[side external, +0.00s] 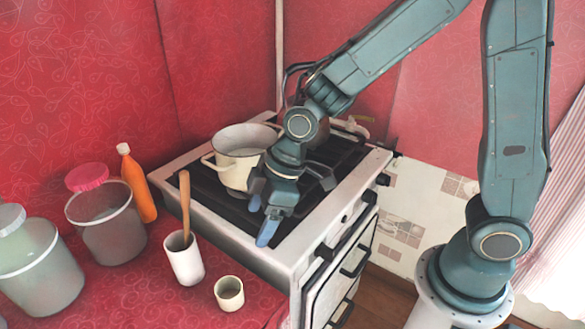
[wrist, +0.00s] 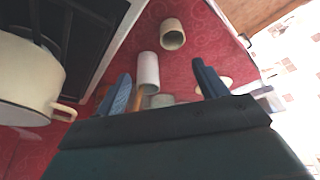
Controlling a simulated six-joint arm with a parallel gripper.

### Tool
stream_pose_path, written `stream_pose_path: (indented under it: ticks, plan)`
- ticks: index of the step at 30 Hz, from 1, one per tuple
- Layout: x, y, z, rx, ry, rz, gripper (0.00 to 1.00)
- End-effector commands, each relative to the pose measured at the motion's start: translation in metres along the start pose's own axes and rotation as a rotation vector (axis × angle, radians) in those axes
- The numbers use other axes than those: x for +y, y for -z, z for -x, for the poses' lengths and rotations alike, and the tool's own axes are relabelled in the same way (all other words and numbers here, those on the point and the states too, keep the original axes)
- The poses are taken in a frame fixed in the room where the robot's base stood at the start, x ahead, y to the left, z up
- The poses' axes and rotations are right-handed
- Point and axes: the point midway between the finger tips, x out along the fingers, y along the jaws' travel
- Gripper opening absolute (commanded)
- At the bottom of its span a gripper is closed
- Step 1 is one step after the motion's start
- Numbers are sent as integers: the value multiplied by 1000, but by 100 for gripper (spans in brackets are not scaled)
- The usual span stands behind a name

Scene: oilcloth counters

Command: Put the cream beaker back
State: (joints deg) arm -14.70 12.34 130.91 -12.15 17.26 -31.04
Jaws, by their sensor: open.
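The cream beaker (side external: 229,293) is a small, short cup standing upright on the red counter, near its front edge by the stove. It also shows in the wrist view (wrist: 172,34), above the taller white holder. My gripper (side external: 262,214) is open, with nothing seen between its blue fingertips. It hangs over the front part of the stove, beside the pot and apart from the beaker. In the wrist view my gripper (wrist: 161,73) has its two fingers spread, and the beaker is beyond them.
A white holder (side external: 184,264) with a wooden-handled utensil stands behind and left of the beaker. A cream pot (side external: 236,172) sits on the stove (side external: 226,222) close to my gripper. An orange bottle (side external: 138,187) and lidded jars (side external: 113,236) line the counter's left and back.

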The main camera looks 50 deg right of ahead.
Motion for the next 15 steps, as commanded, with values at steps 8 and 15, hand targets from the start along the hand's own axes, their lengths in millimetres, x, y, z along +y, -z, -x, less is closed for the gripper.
stream_pose_path:
  ticks: [8,15]
  plan:
    - [10,-25,75,7,-99,-178,72]
    - [7,-56,130,16,-177,-344,72]
